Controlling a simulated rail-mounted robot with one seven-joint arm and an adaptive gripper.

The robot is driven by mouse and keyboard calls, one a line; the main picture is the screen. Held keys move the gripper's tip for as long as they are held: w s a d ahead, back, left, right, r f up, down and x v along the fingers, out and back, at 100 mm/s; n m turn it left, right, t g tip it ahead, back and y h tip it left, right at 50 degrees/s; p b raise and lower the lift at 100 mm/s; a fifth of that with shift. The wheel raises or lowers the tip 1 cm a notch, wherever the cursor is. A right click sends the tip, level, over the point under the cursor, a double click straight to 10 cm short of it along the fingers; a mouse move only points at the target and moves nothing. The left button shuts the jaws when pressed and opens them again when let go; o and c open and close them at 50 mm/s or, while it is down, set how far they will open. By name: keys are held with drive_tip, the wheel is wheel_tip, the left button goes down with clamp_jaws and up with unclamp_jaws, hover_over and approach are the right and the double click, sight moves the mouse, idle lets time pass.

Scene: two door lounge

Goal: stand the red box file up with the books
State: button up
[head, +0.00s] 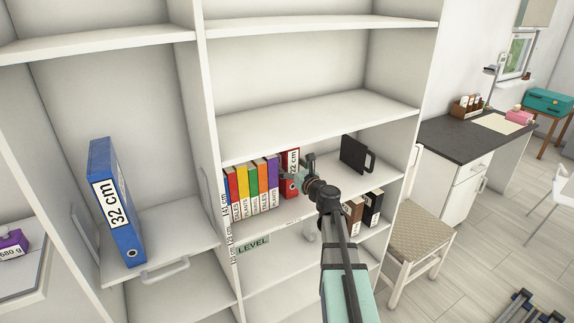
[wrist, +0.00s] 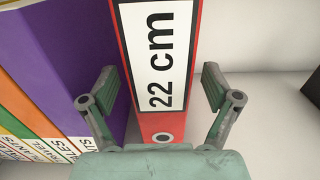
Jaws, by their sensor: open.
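The red box file (head: 291,162) stands upright on the shelf at the right end of the row of books. In the wrist view the red box file (wrist: 153,122) shows its white "22 cm" label and a round finger hole low on its spine. The books (head: 251,187) stand in several colours; the purple one (wrist: 70,55) is beside the file at its left. My gripper (head: 303,171) is in front of the file.
A black bookend (head: 355,155) stands further right on the same shelf, with free room between. Dark box files (head: 372,208) stand on the shelf below. A tall blue file (head: 115,203) is in the left bay. A chair (head: 418,235) stands at the right.

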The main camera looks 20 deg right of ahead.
drive_tip(key=s+b, duration=0.1)
drive_tip(key=s, duration=0.7)
drive_tip(key=shift+s+d, duration=0.2)
drive_tip(key=shift+d, duration=0.25)
